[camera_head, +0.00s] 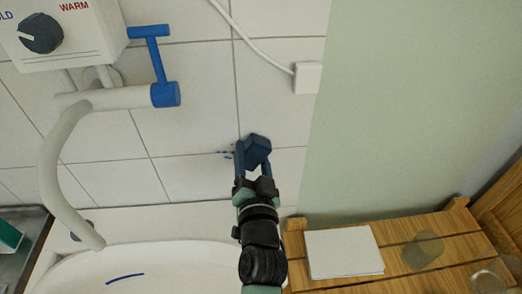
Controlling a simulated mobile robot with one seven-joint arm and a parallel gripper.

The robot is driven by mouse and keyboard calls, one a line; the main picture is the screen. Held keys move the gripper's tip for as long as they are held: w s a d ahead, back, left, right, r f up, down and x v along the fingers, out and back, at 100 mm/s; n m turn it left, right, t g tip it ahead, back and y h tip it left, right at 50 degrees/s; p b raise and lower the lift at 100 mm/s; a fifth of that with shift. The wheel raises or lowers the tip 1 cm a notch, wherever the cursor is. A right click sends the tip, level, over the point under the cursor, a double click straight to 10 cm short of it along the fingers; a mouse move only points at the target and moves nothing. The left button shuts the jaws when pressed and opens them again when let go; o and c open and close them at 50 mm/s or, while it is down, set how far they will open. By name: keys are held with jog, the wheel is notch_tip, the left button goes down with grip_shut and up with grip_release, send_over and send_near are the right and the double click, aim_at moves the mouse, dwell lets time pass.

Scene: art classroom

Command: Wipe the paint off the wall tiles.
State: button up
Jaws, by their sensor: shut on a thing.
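The white wall tiles (190,178) fill the upper left and middle of the head view. A small patch of blue paint specks (226,154) shows on them, just left of my gripper. My gripper (254,158) is shut on a dark blue block (258,148), which looks like a sponge. The block is at the tiles, right beside the specks; whether it touches the wall I cannot tell. The block and fingers hide part of the tiles behind them, so any paint there is out of sight.
A white basin (180,262) with a blue streak stands below the tiles. A curved faucet (58,165) with a blue lever is at left, under a water heater (70,28). A wooden slatted bench (415,232) holding a white pad (343,252) is at lower right.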

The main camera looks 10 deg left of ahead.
aim_at(230, 147)
jog(key=shift+y, duration=0.3)
jog(key=a+p, duration=0.2)
jog(key=s+a+p, duration=0.1)
jog(key=a, duration=0.1)
jog(key=shift+r+p, duration=0.2)
jog(key=shift+p, duration=0.15)
jog(key=shift+s+a+f+p, duration=0.1)
jog(key=shift+a+f+p, duration=0.1)
jog(key=shift+p, duration=0.1)
jog(key=a+p, duration=0.1)
jog(key=p, duration=0.1)
jog(key=s+a+p, duration=0.1)
jog(key=p, duration=0.2)
jog(key=shift+a+r, duration=0.15)
jog(key=shift+s+a+p, duration=0.1)
jog(key=shift+a+p, duration=0.2)
jog(key=shift+p, duration=0.35)
jog(key=shift+s+f, duration=0.1)
jog(key=shift+f, duration=0.15)
jog(key=shift+v, duration=2.9)
jog(key=shift+r, duration=0.1)
jog(key=v, duration=0.3)
